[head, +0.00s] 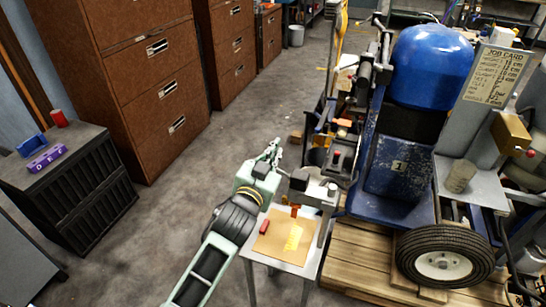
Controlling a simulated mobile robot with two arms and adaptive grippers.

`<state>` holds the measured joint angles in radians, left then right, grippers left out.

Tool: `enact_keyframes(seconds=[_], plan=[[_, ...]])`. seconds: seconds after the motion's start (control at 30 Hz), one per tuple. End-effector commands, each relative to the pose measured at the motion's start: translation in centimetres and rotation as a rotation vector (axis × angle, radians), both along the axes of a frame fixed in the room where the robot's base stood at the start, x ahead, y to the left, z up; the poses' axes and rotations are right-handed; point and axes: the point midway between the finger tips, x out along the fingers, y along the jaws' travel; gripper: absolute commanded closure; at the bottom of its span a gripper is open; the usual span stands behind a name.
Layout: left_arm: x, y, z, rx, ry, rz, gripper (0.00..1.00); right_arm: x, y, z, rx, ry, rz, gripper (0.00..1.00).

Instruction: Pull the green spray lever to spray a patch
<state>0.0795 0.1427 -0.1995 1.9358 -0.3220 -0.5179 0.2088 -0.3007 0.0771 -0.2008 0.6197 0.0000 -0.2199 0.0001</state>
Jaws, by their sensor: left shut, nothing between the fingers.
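My left gripper (274,152) is at the end of my pale green left arm, which comes in from the bottom. Its fingers are closed and empty, held left of the line striper and past the small side table. The line striper (395,215) stands at the right, with a blue rounded tank (432,65) and a black wheel. I cannot make out a green spray lever; it is too small or hidden. A tan sheet (270,240) with a yellow mark (293,237) lies on the small table (285,266). My right gripper is not in view.
A job card (494,73) is mounted at the right. Wooden pallet boards (360,265) lie under the striper. Brown drawer cabinets (150,80) and a dark low cabinet (75,190) with a red can (59,118) stand at the left. Grey floor between is clear.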

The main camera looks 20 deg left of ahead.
Motion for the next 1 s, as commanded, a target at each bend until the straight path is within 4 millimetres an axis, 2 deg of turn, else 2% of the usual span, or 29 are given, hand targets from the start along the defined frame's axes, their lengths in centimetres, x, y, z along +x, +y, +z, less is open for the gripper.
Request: enact_keyframes(seconds=[0.1,0.23,1.0], plan=[[0.3,0.4,-1.3,0.000,0.000,0.001,1.00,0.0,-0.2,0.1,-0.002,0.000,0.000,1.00],[0.4,0.5,-2.0,0.000,-0.002,0.000,1.00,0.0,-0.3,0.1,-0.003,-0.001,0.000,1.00],[0.4,1.0,-2.4,-0.059,0.000,0.001,1.00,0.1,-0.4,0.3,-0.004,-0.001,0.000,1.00]])
